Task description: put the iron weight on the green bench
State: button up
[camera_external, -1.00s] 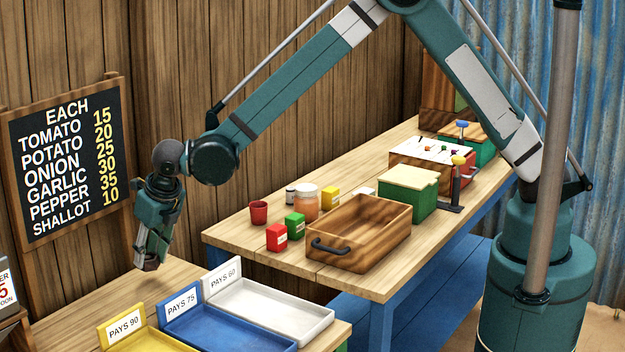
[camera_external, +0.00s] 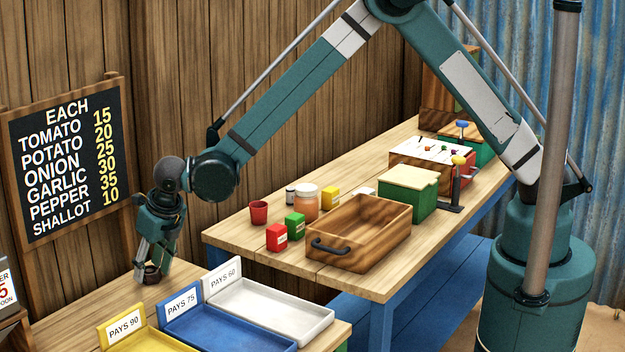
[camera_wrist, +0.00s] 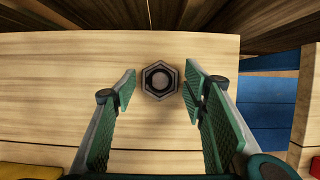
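The iron weight (camera_wrist: 159,81), a dark grey six-sided block with a round centre, stands upright on a light wood bench top in the wrist view. In the external view it is a small dark shape (camera_external: 152,274) at my fingertips, partly hidden by them. That bench (camera_external: 90,302) is the front one; a bit of green shows under its top at the right, so it appears to be the green bench. My gripper (camera_external: 151,268) points down over it. In the wrist view its fingers are open on either side of the weight, with gaps on both sides.
White (camera_external: 270,308), blue (camera_external: 230,333) and yellow (camera_external: 150,342) trays with price signs lie right of my gripper. A blue-legged bench (camera_external: 380,288) behind carries a wooden crate (camera_external: 345,255), cans and boxes. The plank wall and price board (camera_external: 65,165) stand close behind my gripper.

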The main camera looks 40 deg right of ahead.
jog(key=shift+r, duration=0.2)
dwell(0.3)
jog(key=v, duration=1.2)
jog(key=shift+p, duration=0.4)
dwell(0.3)
jog(key=s+d+r+m, duration=0.4)
jog(key=d+r+m, duration=0.15)
jog(key=d, duration=0.45)
jog(key=s+d+r+m+t, duration=0.1)
jog(key=s+d+r+m, duration=0.2)
jog(key=d+r+m, duration=0.55)
jog(key=s+d+r+m, duration=0.2)
jog(key=s+d+r, duration=0.25)
jog(key=d, duration=0.85)
jog(key=s+d+m+t, duration=0.1)
jog(key=s+d+m, duration=1.9)
jog(key=s, duration=0.4)
jog(key=shift+s+d+f+t, duration=0.3)
jog(key=shift+d+f+t, duration=0.1)
jog(key=shift+d, duration=0.35)
